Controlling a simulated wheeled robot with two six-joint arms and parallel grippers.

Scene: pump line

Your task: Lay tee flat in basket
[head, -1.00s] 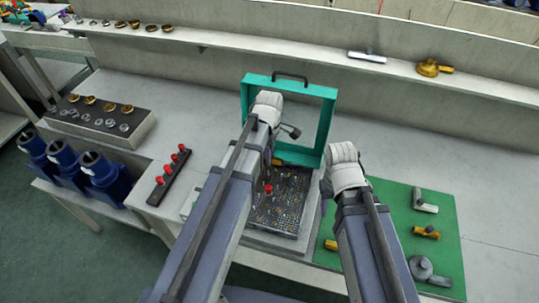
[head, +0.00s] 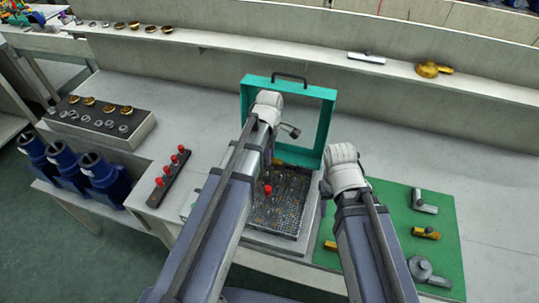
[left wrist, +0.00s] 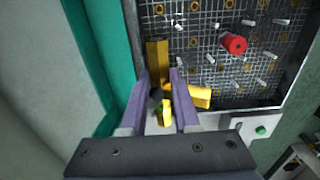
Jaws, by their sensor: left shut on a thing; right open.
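A brass tee (left wrist: 158,58) is between the two purple fingers of my left gripper (left wrist: 161,100) in the left wrist view. One long part points away from the fingers and a short branch points right. The gripper is shut on it over the edge of the basket (left wrist: 245,75), a dark mesh tray with pegs. I cannot tell whether the tee touches the mesh. In the head view the basket (head: 285,213) is partly hidden by my left arm, with a bit of brass (head: 278,162) showing at its far end. My right gripper (head: 326,188) is right of the basket, its fingers mostly hidden.
A teal frame (head: 328,125) stands upright behind the basket. A red-topped pin (head: 267,190) stands in the basket. A green mat (head: 390,205) at the right carries several brass and grey fittings. A strip of red pegs (head: 170,182) lies left. The bench (head: 440,165) behind the mat is clear.

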